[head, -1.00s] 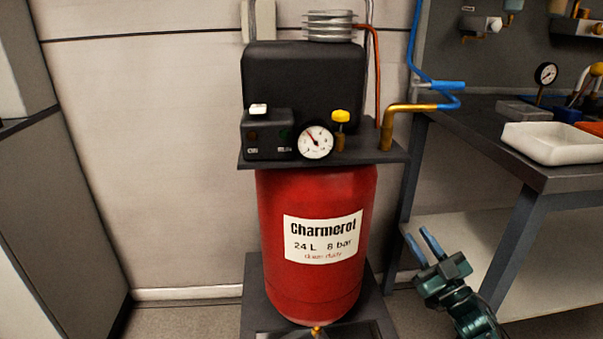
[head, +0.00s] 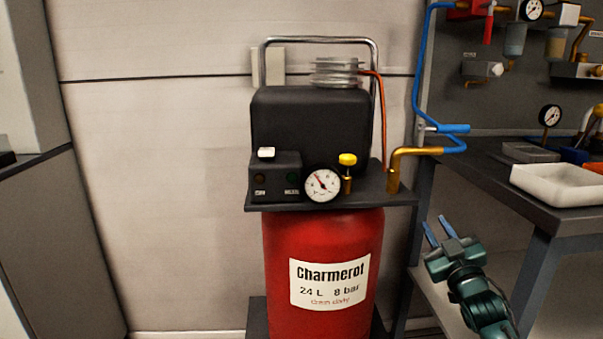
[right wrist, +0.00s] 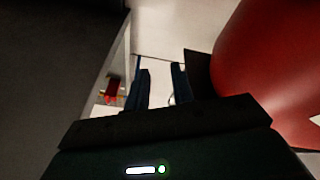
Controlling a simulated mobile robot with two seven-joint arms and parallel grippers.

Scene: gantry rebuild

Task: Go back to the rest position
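My right gripper (head: 434,220) is at the lower right of the head view, to the right of the red tank and in front of the workbench. Its two blue fingers stand apart with nothing between them. In the right wrist view the fingers (right wrist: 160,72) also show a clear gap. The compressor's red tank (head: 322,245) stands upright in the middle of the head view and fills the right side of the right wrist view (right wrist: 272,70). My left gripper is not in view.
The workbench (head: 497,165) carries a white tray (head: 558,197) and a small gauge (head: 549,116). Pipes and fittings hang on the panel behind. A blue hose (head: 417,90) runs beside the compressor. A grey cabinet (head: 60,230) stands at left; bare wall lies between it and the compressor.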

